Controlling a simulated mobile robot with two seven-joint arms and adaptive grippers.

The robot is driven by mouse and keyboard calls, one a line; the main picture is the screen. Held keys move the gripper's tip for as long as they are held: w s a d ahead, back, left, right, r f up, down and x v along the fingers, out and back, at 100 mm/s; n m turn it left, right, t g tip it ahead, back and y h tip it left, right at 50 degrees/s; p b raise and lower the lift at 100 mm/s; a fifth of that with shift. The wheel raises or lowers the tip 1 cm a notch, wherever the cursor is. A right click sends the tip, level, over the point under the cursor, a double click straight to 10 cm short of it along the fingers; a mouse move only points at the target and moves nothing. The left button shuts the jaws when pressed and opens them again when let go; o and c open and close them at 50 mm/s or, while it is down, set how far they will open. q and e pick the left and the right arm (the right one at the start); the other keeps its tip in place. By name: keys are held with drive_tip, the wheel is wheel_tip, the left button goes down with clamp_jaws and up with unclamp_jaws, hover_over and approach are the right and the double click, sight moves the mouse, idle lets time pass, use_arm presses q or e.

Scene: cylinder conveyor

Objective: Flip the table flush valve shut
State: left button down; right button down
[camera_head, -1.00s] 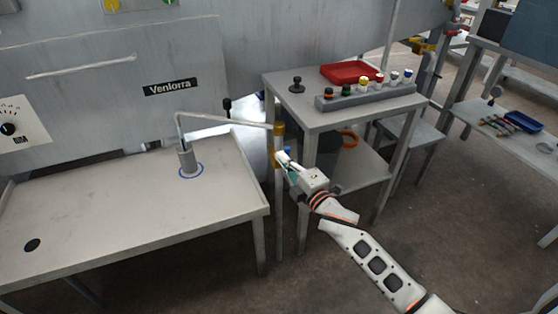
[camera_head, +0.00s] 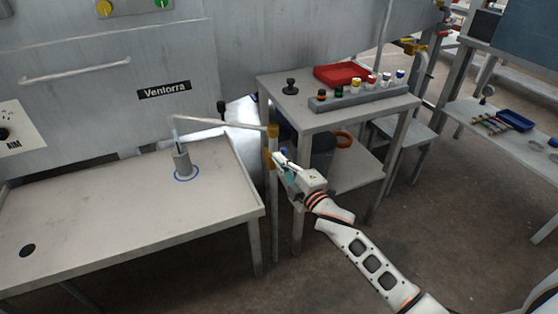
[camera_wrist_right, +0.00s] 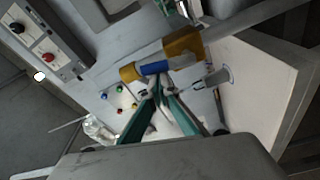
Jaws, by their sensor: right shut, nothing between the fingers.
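The flush valve (camera_head: 272,145) is a yellow fitting on an upright grey pipe at the table's right corner. A thin pipe (camera_head: 220,124) runs left from the valve to above a grey cylinder (camera_head: 182,164), which stands upright inside a blue ring on the metal table (camera_head: 110,215). My right gripper (camera_head: 279,158) is shut and empty at the valve, its teal fingertips (camera_wrist_right: 158,88) close to the blue part; contact is unclear. My left gripper is out of view.
A side table (camera_head: 290,103) stands right of the valve, with a red tray (camera_head: 342,74) and a grey rack (camera_head: 360,97) of coloured-capped pieces. A dark bin and an orange ring are on its lower shelf. Floor in front is open.

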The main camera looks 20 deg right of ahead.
use_arm(q)
drive_tip(key=p, duration=0.2)
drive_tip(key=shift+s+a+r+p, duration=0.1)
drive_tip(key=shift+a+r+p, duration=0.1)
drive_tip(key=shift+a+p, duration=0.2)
use_arm(e)
drive_tip(key=d+f+m+h, duration=0.1)
drive_tip(key=d+m, duration=0.1)
drive_tip(key=m, duration=0.6)
drive_tip(key=d+f+m+t+h, duration=0.1)
drive_tip(key=d+f+m, duration=0.1)
drive_tip(key=m, duration=0.7)
drive_tip(key=shift+d+h, duration=0.3)
drive_tip(key=shift+d, duration=0.5)
drive_tip(key=shift+w+f, duration=0.1)
drive_tip(key=shift+f, duration=0.05)
